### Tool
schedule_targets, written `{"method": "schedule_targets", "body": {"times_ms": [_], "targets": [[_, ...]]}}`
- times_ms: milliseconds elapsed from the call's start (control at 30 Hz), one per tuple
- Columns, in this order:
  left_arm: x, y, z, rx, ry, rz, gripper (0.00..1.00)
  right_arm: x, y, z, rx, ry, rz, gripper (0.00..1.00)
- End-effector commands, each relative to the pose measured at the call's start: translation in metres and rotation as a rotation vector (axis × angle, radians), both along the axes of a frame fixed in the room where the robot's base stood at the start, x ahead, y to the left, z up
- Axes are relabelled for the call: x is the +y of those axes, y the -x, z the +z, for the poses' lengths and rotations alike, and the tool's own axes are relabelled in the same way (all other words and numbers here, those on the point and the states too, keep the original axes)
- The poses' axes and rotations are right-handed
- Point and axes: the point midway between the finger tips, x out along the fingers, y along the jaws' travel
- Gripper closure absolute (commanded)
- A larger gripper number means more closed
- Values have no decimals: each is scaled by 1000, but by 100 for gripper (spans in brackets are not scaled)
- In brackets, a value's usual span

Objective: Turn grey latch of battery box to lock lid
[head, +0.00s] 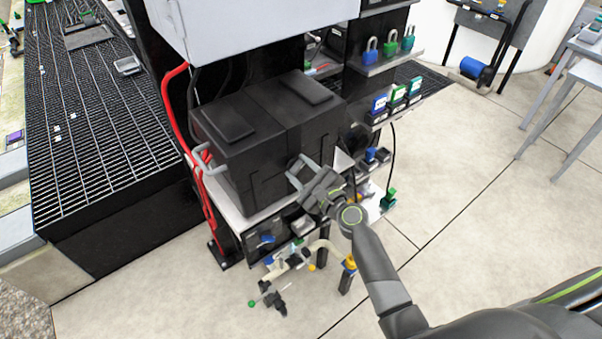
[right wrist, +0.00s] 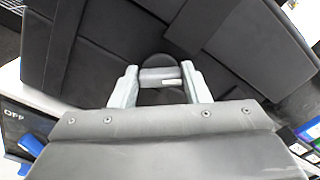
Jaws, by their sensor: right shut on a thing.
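The black battery box (head: 262,135) stands on a white shelf, and its lid (head: 228,118) lies closed on top. My right gripper (head: 298,172) is at the box's front face, reaching in from the lower right. In the right wrist view its two pale fingers (right wrist: 158,84) are shut on the grey latch (right wrist: 160,77), a short grey bar lying crosswise between them in front of a dark round part. In the head view the gripper hides most of the latch. My left gripper is not in view.
A grey handle (head: 203,157) sticks out of the box's left end beside red cables (head: 177,110). A grey cabinet (head: 250,25) hangs above. Shelves with padlocks (head: 390,47) and coloured tags (head: 397,97) are to the right. Pipe fittings (head: 285,265) sit low in front.

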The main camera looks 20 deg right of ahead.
Motion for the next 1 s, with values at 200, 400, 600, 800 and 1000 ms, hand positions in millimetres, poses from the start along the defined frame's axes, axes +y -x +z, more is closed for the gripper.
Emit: {"method": "schedule_targets", "body": {"times_ms": [200, 400, 600, 800, 1000], "targets": [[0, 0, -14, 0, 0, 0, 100, 1, 0, -3, -71, 193, 1, 81], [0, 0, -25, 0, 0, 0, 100, 1, 1, -4, -136, 372, 0, 81], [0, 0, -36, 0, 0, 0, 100, 1, 1, -5, -197, 545, 1, 81], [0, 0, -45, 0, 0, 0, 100, 1, 1, -5, -248, 688, 1, 81], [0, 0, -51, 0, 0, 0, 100, 1, 1, -5, -285, 789, 1, 81]]}}
